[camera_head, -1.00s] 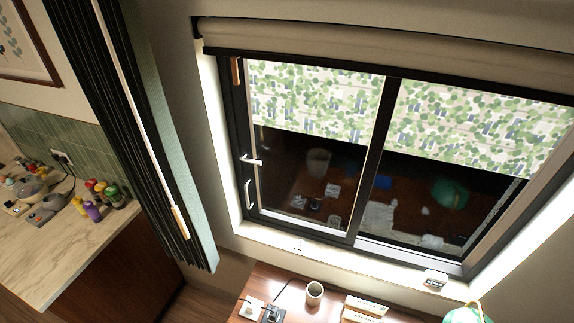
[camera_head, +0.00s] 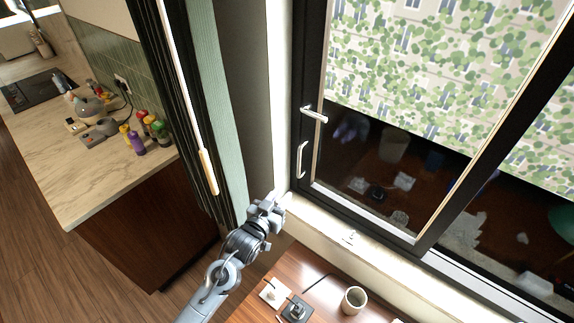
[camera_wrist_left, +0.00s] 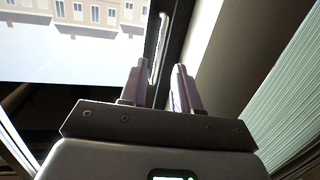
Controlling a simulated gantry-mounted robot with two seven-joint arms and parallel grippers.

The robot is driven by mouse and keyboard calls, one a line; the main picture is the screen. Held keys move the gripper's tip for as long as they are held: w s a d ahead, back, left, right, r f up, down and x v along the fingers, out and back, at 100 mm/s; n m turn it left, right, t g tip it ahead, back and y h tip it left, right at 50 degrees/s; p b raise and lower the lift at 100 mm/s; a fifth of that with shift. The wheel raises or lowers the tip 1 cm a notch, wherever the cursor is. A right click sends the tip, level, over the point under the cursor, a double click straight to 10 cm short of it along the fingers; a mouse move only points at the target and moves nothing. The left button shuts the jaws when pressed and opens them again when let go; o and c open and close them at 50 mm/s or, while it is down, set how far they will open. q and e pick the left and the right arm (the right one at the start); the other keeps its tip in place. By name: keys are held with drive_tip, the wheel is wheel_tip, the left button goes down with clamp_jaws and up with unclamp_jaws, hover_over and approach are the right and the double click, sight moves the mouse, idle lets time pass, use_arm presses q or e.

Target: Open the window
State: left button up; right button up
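The window (camera_head: 309,60) has a black frame and a sliding left sash with leafy buildings showing through its upper glass. A white lever handle (camera_head: 314,115) and a white vertical pull handle (camera_head: 302,160) sit on the sash's left edge. My left gripper (camera_head: 283,201) is below and left of the pull handle, near the sill, and apart from it. In the left wrist view its two fingers (camera_wrist_left: 160,82) are spread with nothing between them. The pull handle (camera_wrist_left: 159,50) shows just beyond the fingertips there. My right gripper is in neither view.
A dark curtain (camera_head: 180,100) with a pale wand hangs left of the window. A wooden desk (camera_head: 325,262) below the sill holds a cup (camera_head: 354,299) and small items. A marble counter (camera_head: 70,170) with bottles stands at the left.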

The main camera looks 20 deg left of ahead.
sight(299, 158)
use_arm(q)
drive_tip(key=shift+t, duration=0.7)
drive_tip(key=w+r, duration=0.1)
drive_tip(key=w, duration=0.3)
drive_tip(key=w+r+b, duration=0.1)
drive_tip(key=w+r, duration=0.1)
drive_tip(key=w, duration=0.2)
drive_tip(key=w+r, duration=0.1)
drive_tip(key=w, duration=0.3)
drive_tip(key=shift+w+d+r+b, duration=0.2)
drive_tip(key=shift+w+b, duration=0.1)
drive_tip(key=shift+b, duration=0.1)
drive_tip(key=shift+w, duration=0.7)
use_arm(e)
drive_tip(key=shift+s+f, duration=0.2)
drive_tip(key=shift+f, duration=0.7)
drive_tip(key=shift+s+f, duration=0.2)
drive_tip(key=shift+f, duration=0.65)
use_arm(q)
clamp_jaws()
